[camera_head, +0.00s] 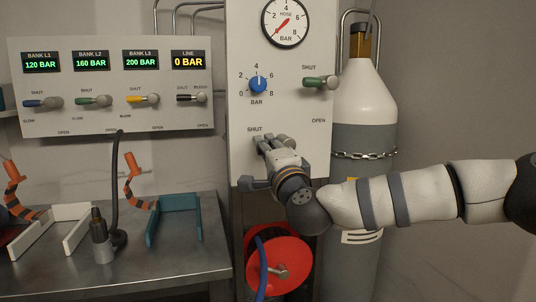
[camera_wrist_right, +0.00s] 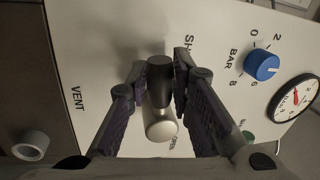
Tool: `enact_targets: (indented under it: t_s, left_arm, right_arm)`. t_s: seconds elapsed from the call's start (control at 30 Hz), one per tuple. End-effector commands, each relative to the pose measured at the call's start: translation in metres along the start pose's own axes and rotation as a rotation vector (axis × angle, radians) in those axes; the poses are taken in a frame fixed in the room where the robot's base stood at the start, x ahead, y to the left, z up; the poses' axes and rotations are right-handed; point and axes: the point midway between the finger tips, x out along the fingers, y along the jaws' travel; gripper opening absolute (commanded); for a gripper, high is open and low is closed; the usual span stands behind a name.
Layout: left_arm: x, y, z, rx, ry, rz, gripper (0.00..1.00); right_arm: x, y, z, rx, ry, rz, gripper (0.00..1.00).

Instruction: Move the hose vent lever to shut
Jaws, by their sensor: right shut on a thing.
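The hose vent lever (camera_wrist_right: 160,72) shows in the right wrist view as a dark grip on a pale round hub (camera_wrist_right: 161,125). The grip points to the panel's left, with its end beside the SHUT label; the VENT label lies lower on the panel. My right gripper (camera_wrist_right: 160,78) is shut on the grip, one finger on each side. In the head view my right gripper (camera_head: 273,141) is at the white panel (camera_head: 240,165), just below and right of the SHUT label, and hides the lever. My left gripper is not in view.
A green lever (camera_head: 318,82) and blue knob (camera_head: 258,85) sit above on the panel, under the hose gauge (camera_head: 285,22). A red hose reel (camera_head: 280,268) is below. A chained cylinder (camera_head: 365,115) stands right; a bench (camera_head: 180,262) with holders is left.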

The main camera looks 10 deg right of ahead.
Motion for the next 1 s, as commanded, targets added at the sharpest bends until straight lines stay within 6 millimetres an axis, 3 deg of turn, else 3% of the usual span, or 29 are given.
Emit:
enact_targets:
  t_s: [0.33, 0.87, 0.9, 1.0]
  left_arm:
    - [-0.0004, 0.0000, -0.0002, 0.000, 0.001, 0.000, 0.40]
    - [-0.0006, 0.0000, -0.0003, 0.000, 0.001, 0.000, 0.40]
    - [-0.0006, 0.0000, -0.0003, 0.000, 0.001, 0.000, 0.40]
    - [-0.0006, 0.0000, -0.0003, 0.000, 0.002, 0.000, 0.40]
  right_arm:
    - [0.0013, -0.0077, 0.0006, 0.124, 0.022, -0.002, 0.00]
    - [0.0016, -0.0097, 0.0000, 0.147, 0.027, -0.004, 0.00]
    - [0.0016, -0.0097, 0.0000, 0.147, 0.027, -0.004, 0.25]
    - [0.0016, -0.0095, -0.0001, 0.146, 0.028, -0.004, 0.41]
